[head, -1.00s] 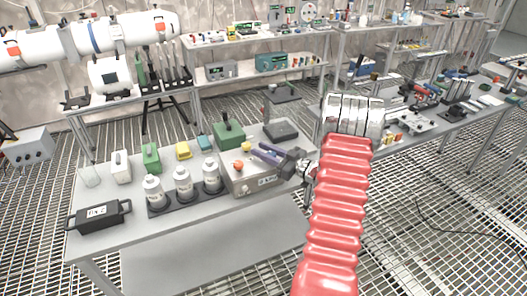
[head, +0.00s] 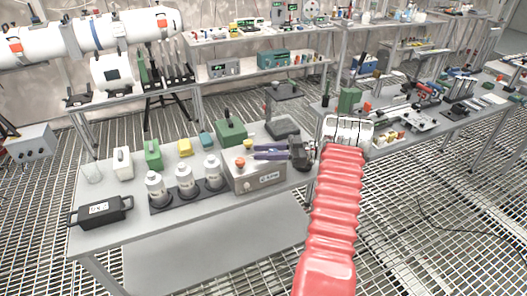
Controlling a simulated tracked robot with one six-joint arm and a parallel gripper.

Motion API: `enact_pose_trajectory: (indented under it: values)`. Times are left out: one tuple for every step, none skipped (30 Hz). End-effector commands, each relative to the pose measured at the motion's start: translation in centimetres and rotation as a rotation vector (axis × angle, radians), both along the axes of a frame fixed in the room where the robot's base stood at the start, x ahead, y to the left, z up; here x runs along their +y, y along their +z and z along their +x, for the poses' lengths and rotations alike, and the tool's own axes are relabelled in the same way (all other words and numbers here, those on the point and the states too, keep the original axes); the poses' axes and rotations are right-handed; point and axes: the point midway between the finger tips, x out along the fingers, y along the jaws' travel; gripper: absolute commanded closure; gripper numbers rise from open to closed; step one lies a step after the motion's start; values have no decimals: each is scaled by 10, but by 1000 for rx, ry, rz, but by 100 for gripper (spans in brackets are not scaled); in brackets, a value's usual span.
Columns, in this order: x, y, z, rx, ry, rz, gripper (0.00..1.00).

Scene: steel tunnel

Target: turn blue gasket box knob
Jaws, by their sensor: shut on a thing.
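A grey box (head: 262,182) with a pale label stands at the right end of the near table. A red knob (head: 240,163) and a yellow knob (head: 248,144) show on its top. My gripper (head: 257,151) reaches in from the right, its purple-blue fingers lying nearly level over the box top. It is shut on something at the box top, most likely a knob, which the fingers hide. I cannot make out a blue gasket or the held knob's colour at this size.
A green box (head: 230,133) with a black handle stands just behind. Several white bottles (head: 185,178) in a dark rack stand to the left, close to the grey box. A dark stand (head: 281,128) is behind my gripper. The table's front strip (head: 190,220) is clear.

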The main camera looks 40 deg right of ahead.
Motion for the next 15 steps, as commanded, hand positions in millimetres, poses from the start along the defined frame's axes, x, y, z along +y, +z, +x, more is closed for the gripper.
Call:
enact_pose_trajectory:
  values:
    - [0,-1,0,-2,35,-1,95]
    - [1,0,-1,-2,56,-1,95]
    - [1,0,-1,-2,83,-2,95]
    - [2,0,-2,-2,102,0,95]
    - [2,-1,-3,-1,120,0,95]
    - [3,0,-3,-2,143,-1,95]
    - [3,0,-4,-2,158,-2,95]
    - [3,0,-5,-2,173,0,95]
    - [3,0,-5,-1,191,-2,95]
    - [3,0,-6,-1,203,0,95]
    - [3,0,-6,-2,215,-1,95]
    - [4,0,-6,-1,228,0,95]
    - [4,0,-7,-1,237,0,95]
    - [4,0,-7,-1,245,-1,95]
    - [4,0,-8,-1,255,0,95]
